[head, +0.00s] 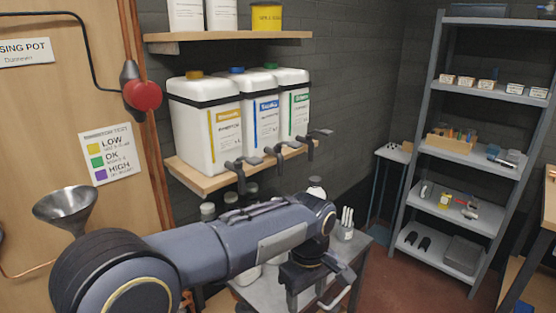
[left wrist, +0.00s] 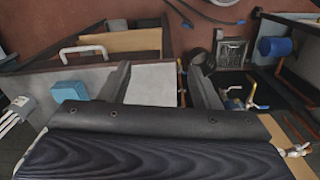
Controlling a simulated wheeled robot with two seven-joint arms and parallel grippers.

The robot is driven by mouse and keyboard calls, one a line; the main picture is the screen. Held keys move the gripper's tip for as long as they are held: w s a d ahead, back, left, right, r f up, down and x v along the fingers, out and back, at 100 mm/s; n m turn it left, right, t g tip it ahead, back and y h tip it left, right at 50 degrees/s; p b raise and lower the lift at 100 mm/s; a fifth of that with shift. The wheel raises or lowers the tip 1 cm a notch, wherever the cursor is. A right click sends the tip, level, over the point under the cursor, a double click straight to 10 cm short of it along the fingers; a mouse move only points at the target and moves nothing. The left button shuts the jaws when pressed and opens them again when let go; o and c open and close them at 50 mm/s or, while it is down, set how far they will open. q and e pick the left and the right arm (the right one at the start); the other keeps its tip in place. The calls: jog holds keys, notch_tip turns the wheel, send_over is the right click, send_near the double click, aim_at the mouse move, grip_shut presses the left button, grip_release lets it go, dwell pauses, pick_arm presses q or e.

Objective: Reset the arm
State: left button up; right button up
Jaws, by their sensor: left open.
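My left arm (head: 225,245) reaches in from the left in the head view, stretched across the small grey table. In the left wrist view the two dark fingers of the left gripper (left wrist: 163,82) stand well apart. I see nothing held between them. My right gripper shows in neither view.
Three white canisters (head: 211,135) with taps stand on a wooden shelf (head: 195,182) above the arm. A metal funnel (head: 66,207) is at left. A grey table (head: 350,244) lies beneath the gripper. A shelving rack (head: 470,151) stands at right; red floor (head: 415,275) is clear before it.

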pick_arm(q)
jog(key=s+a+r+m+t+h, duration=0.1)
jog(key=s+a+r+h, duration=0.15)
jog(key=a, duration=0.75)
jog(key=s+a+r+m+t+h, duration=0.1)
jog(key=s+a+r, duration=0.25)
jog(key=a, duration=0.65)
jog(key=s+a+f+m+t, duration=0.1)
jog(key=s+a+f, duration=0.1)
jog(key=s, duration=0.5)
jog(key=s+a+f+m+t, duration=0.2)
jog(key=s+a+f, duration=0.1)
jog(key=s, duration=0.3)
jog(key=shift+s+a+f+t, duration=0.3)
jog(key=shift+s+a+f, duration=0.1)
jog(key=shift+a, duration=0.45)
